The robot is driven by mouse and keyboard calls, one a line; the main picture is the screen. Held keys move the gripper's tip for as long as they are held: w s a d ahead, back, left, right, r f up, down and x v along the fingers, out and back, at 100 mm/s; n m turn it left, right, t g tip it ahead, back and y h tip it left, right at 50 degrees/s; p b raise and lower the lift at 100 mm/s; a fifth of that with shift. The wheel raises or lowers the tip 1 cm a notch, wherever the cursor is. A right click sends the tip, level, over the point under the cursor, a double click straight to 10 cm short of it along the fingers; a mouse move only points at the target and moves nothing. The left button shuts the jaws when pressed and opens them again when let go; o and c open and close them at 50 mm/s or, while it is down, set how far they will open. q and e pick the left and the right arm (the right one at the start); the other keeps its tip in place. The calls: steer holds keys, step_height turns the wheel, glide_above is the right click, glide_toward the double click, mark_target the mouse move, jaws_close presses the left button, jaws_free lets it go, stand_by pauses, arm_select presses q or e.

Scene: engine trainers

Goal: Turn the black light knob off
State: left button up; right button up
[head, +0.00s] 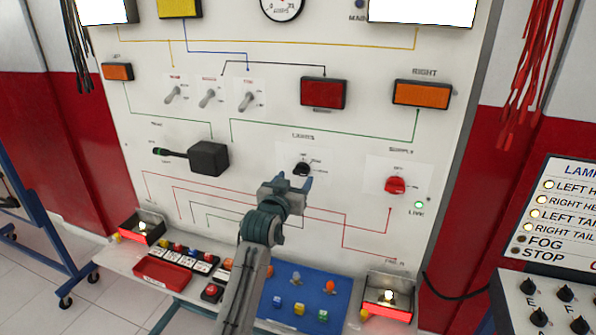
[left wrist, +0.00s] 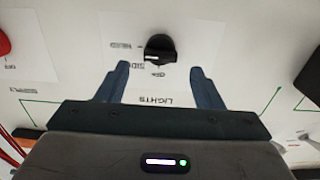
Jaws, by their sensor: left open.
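The black light knob (head: 302,169) sits on the white panel under the LIGHTS label, in the middle of the head view. In the left wrist view the knob (left wrist: 160,48) is at the top centre, just beyond the fingertips and between their lines. My left gripper (head: 293,181) is open and empty, just below the knob in the head view. Its two blue-grey fingers (left wrist: 158,72) are spread apart in the left wrist view, and I see no contact with the knob. My right gripper is not in view.
A red supply knob (head: 395,185) is to the right, with a green LIVE light (head: 419,205) below it. A black box with a stalk (head: 208,158) is to the left. A shelf below holds a red tray (head: 163,271), a blue board (head: 310,290) and lit lamps (head: 389,296).

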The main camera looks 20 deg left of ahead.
mark_target(299, 172)
arm_select(q)
steer(key=shift+w+p, duration=0.35)
steer(key=shift+w, duration=1.45)
steer(key=c, duration=1)
